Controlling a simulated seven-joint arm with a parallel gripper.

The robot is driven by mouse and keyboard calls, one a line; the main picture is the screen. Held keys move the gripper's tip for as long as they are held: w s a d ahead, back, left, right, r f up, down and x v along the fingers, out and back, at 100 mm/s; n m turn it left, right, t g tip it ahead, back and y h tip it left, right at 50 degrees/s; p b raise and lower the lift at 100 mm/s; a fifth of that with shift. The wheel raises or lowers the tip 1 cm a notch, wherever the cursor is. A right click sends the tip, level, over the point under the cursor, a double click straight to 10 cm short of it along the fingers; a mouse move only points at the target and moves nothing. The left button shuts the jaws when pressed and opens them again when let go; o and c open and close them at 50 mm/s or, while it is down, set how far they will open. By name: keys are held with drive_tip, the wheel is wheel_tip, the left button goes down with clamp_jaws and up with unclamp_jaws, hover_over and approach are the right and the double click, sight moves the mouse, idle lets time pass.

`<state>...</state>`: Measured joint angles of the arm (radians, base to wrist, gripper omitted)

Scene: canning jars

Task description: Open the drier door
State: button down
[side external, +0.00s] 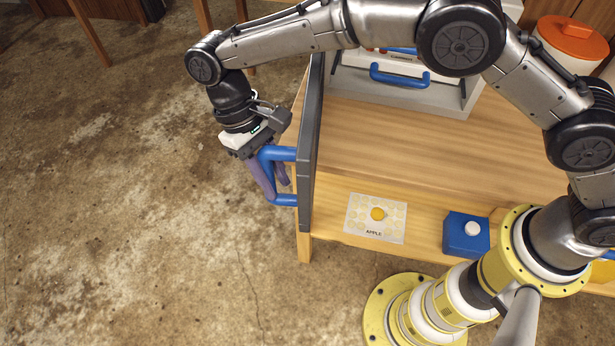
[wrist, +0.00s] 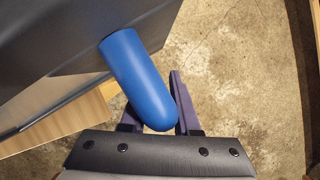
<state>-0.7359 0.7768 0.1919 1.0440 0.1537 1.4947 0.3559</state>
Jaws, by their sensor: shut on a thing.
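The drier door (side external: 308,165) is a dark grey upright panel. It is swung out from the drier (side external: 405,98), the pale box at the back of the table, and stands at the table's left edge. Its blue handle (side external: 280,154) faces left, away from the table. My gripper (side external: 275,188) is at the handle, with its purple fingers shut on it. In the wrist view the blue handle (wrist: 137,80) lies between the fingers and partly hides the left one. The door's dark face (wrist: 65,45) fills the upper left. My arm hides part of the drier.
A blue handle (side external: 400,77) shows on the drier's front. An apple card (side external: 376,218) with a yellow disc and a blue box (side external: 466,236) with a white knob lie at the table's front. An orange-lidded container (side external: 573,42) stands back right. The floor at left is clear.

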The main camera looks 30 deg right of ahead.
drive_tip(key=shift+m+y, duration=0.3)
drive_tip(key=shift+m, duration=0.5)
drive_tip(key=shift+w+a, duration=1.5)
drive_tip(key=shift+w, duration=0.25)
drive_tip(key=c, duration=0.6)
unclamp_jaws()
drive_tip(key=shift+c, duration=0.2)
drive_tip(key=v, duration=0.7)
drive_tip(key=shift+r, duration=0.2)
drive_tip(key=shift+d, duration=0.1)
